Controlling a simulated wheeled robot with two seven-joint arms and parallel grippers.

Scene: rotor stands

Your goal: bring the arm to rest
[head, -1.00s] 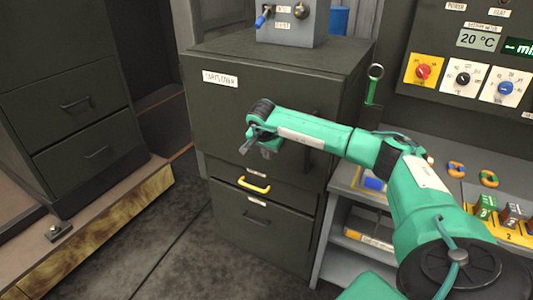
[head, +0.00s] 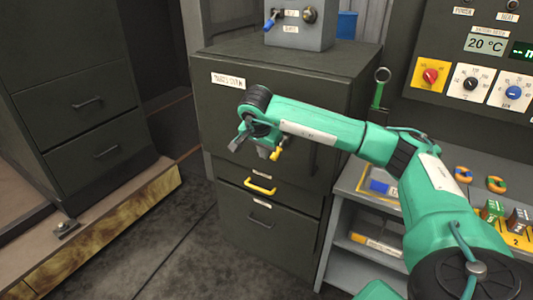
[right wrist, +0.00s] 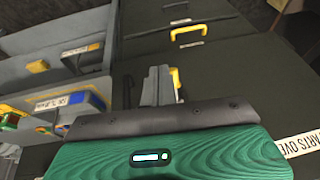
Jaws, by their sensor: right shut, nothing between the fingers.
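My right arm is green and reaches in from the right in the head view. Its gripper (head: 254,148) hangs in front of the dark parts oven cabinet (head: 225,115), shut and empty. In the right wrist view the fingers (right wrist: 159,86) show together, with a yellow piece just behind them. In the head view a small yellow piece, perhaps a handle (head: 279,152), shows beside the fingers; I cannot tell whether they touch it. My left gripper is out of view.
A yellow drawer handle (head: 260,186) sits below the gripper. A grey shelf unit (head: 338,245) stands right of the cabinet, under a panel with dials (head: 470,84). A switch box (head: 299,28) stands on top. The floor (head: 190,265) at front left is clear.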

